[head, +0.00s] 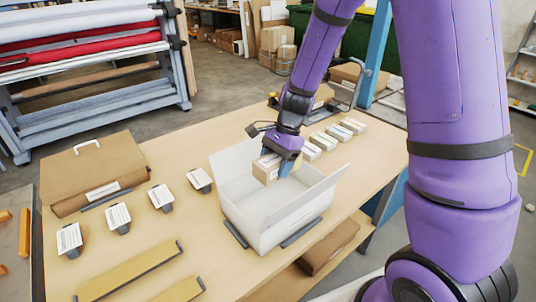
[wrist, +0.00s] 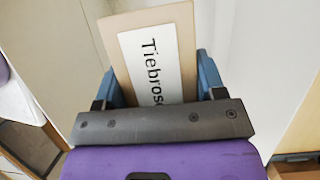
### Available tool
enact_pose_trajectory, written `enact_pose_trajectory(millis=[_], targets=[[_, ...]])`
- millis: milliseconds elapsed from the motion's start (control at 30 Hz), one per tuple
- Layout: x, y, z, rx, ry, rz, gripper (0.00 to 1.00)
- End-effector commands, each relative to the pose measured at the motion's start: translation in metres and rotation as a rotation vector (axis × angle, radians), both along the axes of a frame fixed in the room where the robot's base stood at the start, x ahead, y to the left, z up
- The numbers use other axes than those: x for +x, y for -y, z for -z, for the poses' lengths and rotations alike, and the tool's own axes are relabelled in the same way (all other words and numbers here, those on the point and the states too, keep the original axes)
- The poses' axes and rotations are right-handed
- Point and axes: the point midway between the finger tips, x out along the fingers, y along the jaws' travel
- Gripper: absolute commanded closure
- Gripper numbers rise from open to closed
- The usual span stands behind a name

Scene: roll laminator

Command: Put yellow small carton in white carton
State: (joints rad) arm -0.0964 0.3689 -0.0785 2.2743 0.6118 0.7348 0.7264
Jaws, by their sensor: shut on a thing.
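The yellow small carton (head: 265,171) is tan-yellow with a white label. My gripper (head: 283,166) is shut on it, and it hangs over the open mouth of the white carton (head: 268,235). The wrist view shows the small carton (wrist: 118,40) between my blue fingers (wrist: 158,85), its label partly readable as "Tiebros". The white carton stands upright on the table with its flaps spread open. I cannot tell how far the small carton's lower end is below the rim.
Several small labelled cartons (head: 326,142) stand in a row behind the white carton on the wooden table (head: 185,235). Several labelled stands (head: 161,197) line the left. A brown case (head: 92,172) lies at far left, and yellow-brown strips (head: 131,270) lie in front.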

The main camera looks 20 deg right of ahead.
Motion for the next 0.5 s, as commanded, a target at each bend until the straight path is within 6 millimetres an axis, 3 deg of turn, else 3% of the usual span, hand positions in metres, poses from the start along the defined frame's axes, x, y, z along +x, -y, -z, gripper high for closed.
enact_pose_trajectory(millis=[267, 500], targets=[[-0.011, -0.001, 0.011, -0.001, -0.001, 0.048, 0.67], [-0.010, -0.001, 0.038, 0.001, -0.003, 0.048, 0.67]])
